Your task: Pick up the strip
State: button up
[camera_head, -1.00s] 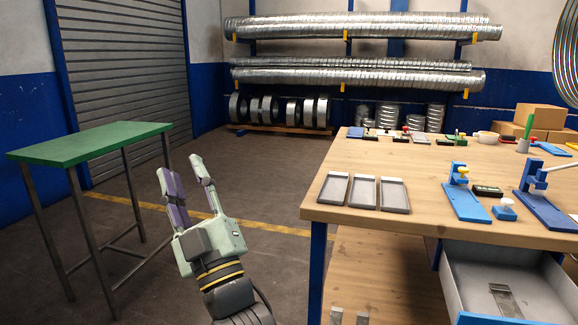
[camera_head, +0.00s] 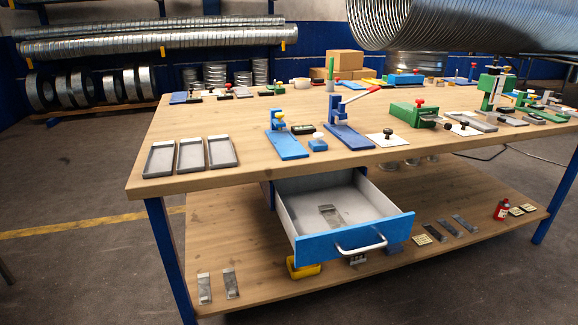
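Several flat pieces could be the strip; I cannot tell which one is meant. A grey metal piece (camera_head: 329,216) lies in the open drawer. Two narrow metal strips, one left (camera_head: 204,287) and one right (camera_head: 231,284), lie on the lower shelf at its front left. Darker flat strips (camera_head: 450,229) lie on the same shelf to the right of the drawer. My gripper is out of view.
The pulled-out drawer (camera_head: 343,243) juts over the lower shelf (camera_head: 240,240). The wooden tabletop (camera_head: 245,125) holds three grey trays (camera_head: 191,155), blue and green fixtures and boxes (camera_head: 345,64). A yellow bin (camera_head: 302,268) sits below the drawer. The floor at left is clear.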

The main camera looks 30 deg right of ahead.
aim_at(335, 220)
jog(key=i+l+z, duration=0.1)
jog(key=l+z, duration=0.4)
jog(key=i+l+z, duration=0.2)
jog(key=z, duration=0.3)
jog(key=l, duration=0.1)
